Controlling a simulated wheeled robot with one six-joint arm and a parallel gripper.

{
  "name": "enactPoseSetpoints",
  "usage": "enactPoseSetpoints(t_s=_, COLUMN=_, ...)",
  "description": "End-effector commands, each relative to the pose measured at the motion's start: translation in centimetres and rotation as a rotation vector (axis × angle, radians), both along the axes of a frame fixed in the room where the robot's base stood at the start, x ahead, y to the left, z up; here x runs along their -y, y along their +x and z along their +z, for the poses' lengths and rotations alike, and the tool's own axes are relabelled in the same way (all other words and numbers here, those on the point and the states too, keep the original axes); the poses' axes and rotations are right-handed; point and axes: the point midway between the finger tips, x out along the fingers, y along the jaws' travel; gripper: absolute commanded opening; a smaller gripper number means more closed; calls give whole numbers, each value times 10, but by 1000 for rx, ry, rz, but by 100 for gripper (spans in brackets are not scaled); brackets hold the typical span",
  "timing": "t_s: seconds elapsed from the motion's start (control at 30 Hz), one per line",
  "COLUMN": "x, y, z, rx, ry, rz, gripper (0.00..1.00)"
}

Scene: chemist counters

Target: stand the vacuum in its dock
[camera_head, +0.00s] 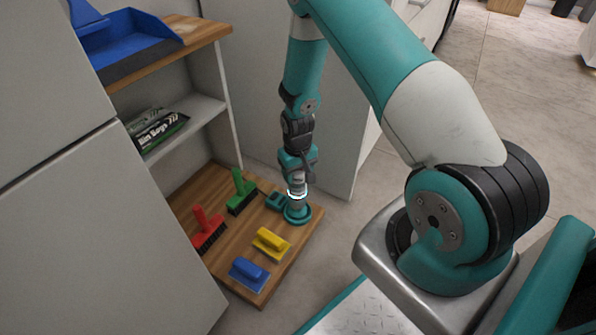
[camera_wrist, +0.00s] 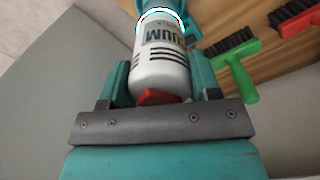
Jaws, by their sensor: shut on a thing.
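The vacuum (camera_wrist: 160,60) is a white cylinder with dark lettering, a red part at its near end and a glowing white ring at its far end. My gripper (camera_wrist: 162,82) is shut on it, one teal finger on each side. In the head view the vacuum (camera_head: 297,186) hangs roughly upright below my gripper (camera_head: 298,166). Below its ring is a teal round piece (camera_head: 298,214) at the board's right edge, with a teal block (camera_head: 276,201) beside it. These look like the dock, but I cannot tell dock from vacuum end there, or whether the vacuum is fully seated.
The wooden board (camera_head: 222,262) also holds a red brush (camera_head: 207,226), green brush (camera_head: 240,188), yellow tool (camera_head: 270,242) and blue tool (camera_head: 248,272). Shelves above hold a bin bag box (camera_head: 160,132) and a blue dustpan (camera_head: 125,40). A grey panel (camera_head: 330,130) stands close behind my gripper.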

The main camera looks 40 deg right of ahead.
Motion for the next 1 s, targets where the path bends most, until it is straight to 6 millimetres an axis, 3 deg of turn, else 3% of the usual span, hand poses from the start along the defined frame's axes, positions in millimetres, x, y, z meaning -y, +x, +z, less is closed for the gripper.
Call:
enactPoseSetpoints(t_s=0.37, x=0, y=1, z=-7, rx=2, ry=0, rz=0, gripper=33)
enactPoseSetpoints(t_s=0.4, x=0, y=1, z=-7, rx=2, ry=0, rz=0, gripper=59)
enactPoseSetpoints(t_s=0.47, x=0, y=1, z=-7, rx=2, ry=0, rz=0, gripper=67)
enactPoseSetpoints(t_s=0.77, x=0, y=0, z=-6, rx=0, ry=0, rz=0, gripper=67)
enactPoseSetpoints(t_s=1.0, x=0, y=0, z=13, rx=0, ry=0, rz=0, gripper=67)
